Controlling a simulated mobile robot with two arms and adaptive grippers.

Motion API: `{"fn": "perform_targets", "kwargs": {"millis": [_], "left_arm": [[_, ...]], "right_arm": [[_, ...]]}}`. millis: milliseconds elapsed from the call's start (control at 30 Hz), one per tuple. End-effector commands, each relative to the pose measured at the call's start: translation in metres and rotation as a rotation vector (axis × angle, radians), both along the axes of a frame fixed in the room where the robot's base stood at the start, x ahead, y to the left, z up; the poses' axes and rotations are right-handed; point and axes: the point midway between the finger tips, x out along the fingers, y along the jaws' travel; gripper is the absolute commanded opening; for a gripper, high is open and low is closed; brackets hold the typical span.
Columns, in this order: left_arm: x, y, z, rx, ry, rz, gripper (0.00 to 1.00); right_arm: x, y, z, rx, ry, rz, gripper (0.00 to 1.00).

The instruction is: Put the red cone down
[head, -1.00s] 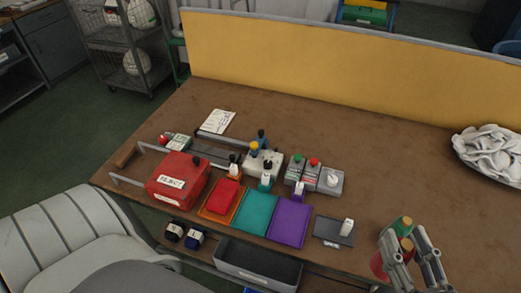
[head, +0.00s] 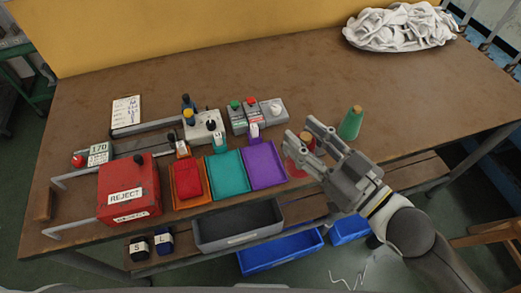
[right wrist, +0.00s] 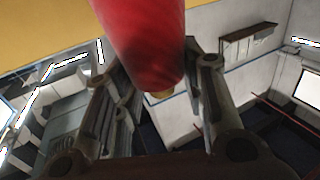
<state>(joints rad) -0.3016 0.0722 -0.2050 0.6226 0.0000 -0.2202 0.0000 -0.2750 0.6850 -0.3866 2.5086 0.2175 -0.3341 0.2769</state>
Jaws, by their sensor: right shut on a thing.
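The red cone (head: 296,168) has a brown tip and shows partly between the fingers of my right gripper (head: 302,131), right of the purple mat. In the right wrist view the red cone (right wrist: 140,40) fills the top middle between the fingers of the right gripper (right wrist: 152,75), which is shut on it. The fingers hide part of the cone in the head view, and I cannot tell whether its base touches the table. A green cone (head: 350,123) with a brown tip stands upright on the table, right of the gripper. My left gripper is not in view.
Left of the gripper are purple (head: 265,166), teal (head: 228,176) and orange (head: 176,188) mats and a red REJECT box (head: 130,190). A switch box (head: 258,113) stands behind. A white cloth heap (head: 400,28) lies at the back right. The right tabletop (head: 440,110) is clear.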

Motion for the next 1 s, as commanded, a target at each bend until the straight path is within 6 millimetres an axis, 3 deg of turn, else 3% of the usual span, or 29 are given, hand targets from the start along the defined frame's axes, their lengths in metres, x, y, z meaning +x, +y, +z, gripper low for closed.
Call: {"fn": "perform_targets", "kwargs": {"millis": [33, 100, 300, 500, 767, 1000], "left_arm": [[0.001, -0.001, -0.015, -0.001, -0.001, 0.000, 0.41], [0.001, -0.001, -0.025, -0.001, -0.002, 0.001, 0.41], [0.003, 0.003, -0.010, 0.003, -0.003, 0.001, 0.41], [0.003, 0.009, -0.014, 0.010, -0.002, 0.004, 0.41], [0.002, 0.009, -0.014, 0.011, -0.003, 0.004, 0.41], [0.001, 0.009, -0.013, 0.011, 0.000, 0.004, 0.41]], "right_arm": [[0.006, 0.005, -0.009, 0.004, -0.007, 0.000, 0.00], [0.012, 0.011, -0.012, 0.005, -0.007, 0.002, 0.00], [0.049, 0.046, -0.026, 0.004, 0.000, 0.002, 0.00], [0.069, 0.064, -0.066, 0.001, 0.002, 0.001, 0.00], [0.080, 0.074, -0.084, 0.001, 0.001, 0.001, 0.00], [0.081, 0.075, -0.115, -0.001, 0.002, 0.000, 0.00]]}}
